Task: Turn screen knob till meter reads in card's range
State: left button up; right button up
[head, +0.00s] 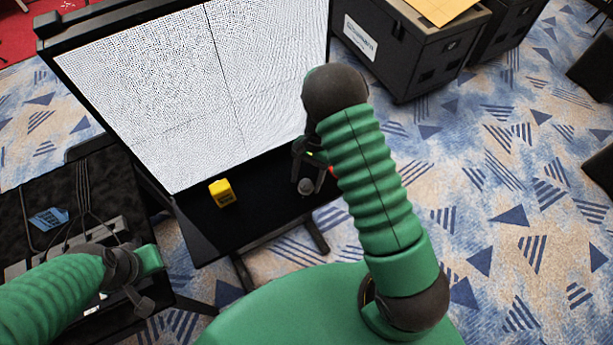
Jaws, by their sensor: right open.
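A large screen (185,85) showing a fine white dotted pattern leans in a black frame at the upper left. A small yellow box (222,193) with dark markings, perhaps the meter, stands on the black ledge (245,225) below it. A small grey round piece (305,187), perhaps the knob, is at the ledge's right. My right gripper (310,168) is open just above it, partly hidden behind my arm; I cannot tell whether they touch. My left gripper (142,283) is at the lower left, over a black case, its jaws unclear. I cannot make out a card or any reading.
The black case (20,190) at left holds cables, a grey strip and a blue piece (48,218). Black cases (405,55) stand at the upper right, with a tan sheet (442,8) on top. Patterned carpet (530,200) is open at right.

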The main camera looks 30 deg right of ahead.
jog(key=shift+s, duration=0.1)
jog(key=shift+c, duration=0.4)
jog(key=c, duration=0.5)
grip_shut()
